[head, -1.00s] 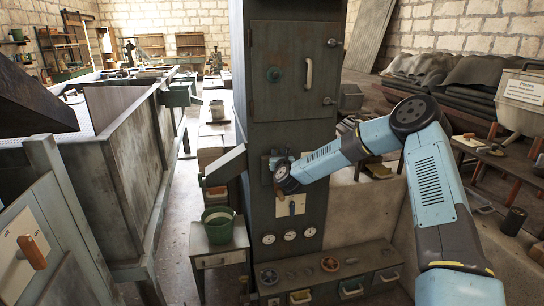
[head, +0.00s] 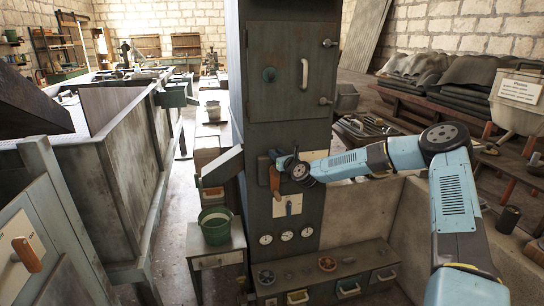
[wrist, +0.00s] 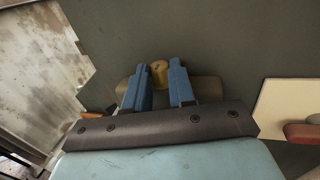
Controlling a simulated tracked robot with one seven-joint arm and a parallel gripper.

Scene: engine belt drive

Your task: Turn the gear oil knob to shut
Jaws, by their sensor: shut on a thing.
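My gripper (head: 276,157) is at the front of the dark metal cabinet (head: 290,105), just above a white plate (head: 290,205). In the wrist view my gripper's two blue fingers (wrist: 160,88) are shut on a small yellowish-brown knob (wrist: 159,70), with the grey cabinet face behind it. I cannot read a label on this knob. In the head view the gripper end hides it. A brown handle (head: 274,180) sticks out just below the gripper. A reddish-brown handle over a cream plate (wrist: 275,110) shows at the right of the wrist view.
Round gauges (head: 287,236) sit below the white plate. A low bench with drawers (head: 330,268) stands at the cabinet's foot. A metal chute (head: 222,167) juts from the cabinet's left side.

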